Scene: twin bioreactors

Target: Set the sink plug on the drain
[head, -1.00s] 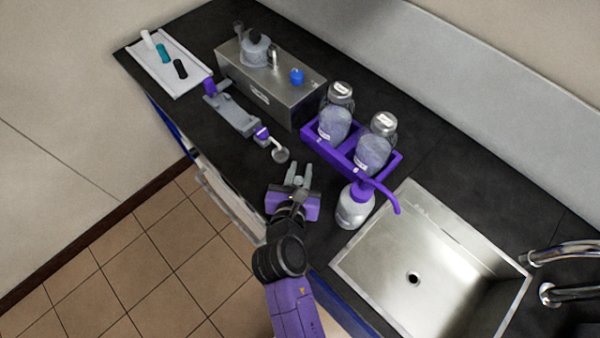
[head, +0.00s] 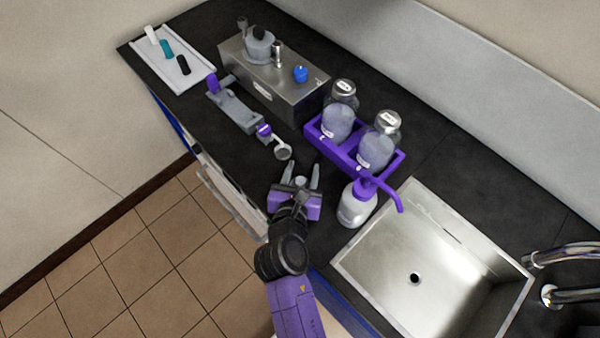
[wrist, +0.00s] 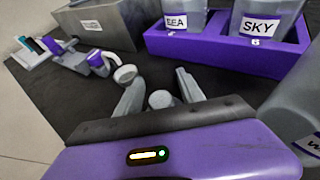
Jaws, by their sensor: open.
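The steel sink (head: 455,222) is at the right in the head view, and its dark round drain (head: 414,278) shows uncovered in the basin floor. My gripper (head: 302,172) is over the dark counter, left of the sink and the pump bottle. Its fingers are apart. A small grey round-topped piece (head: 300,183), which may be the sink plug, sits between them. It also shows in the wrist view (wrist: 160,99) between the fingers of my gripper (wrist: 160,82), with gaps on both sides. I cannot tell whether it rests on the counter.
A pump bottle (head: 356,204) stands close right of my gripper. A purple rack (head: 340,155) with two labelled jars is behind it. A grey device (head: 235,110), steel box (head: 262,84) and white tray (head: 160,62) lie farther left. A faucet (head: 565,255) is right of the sink.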

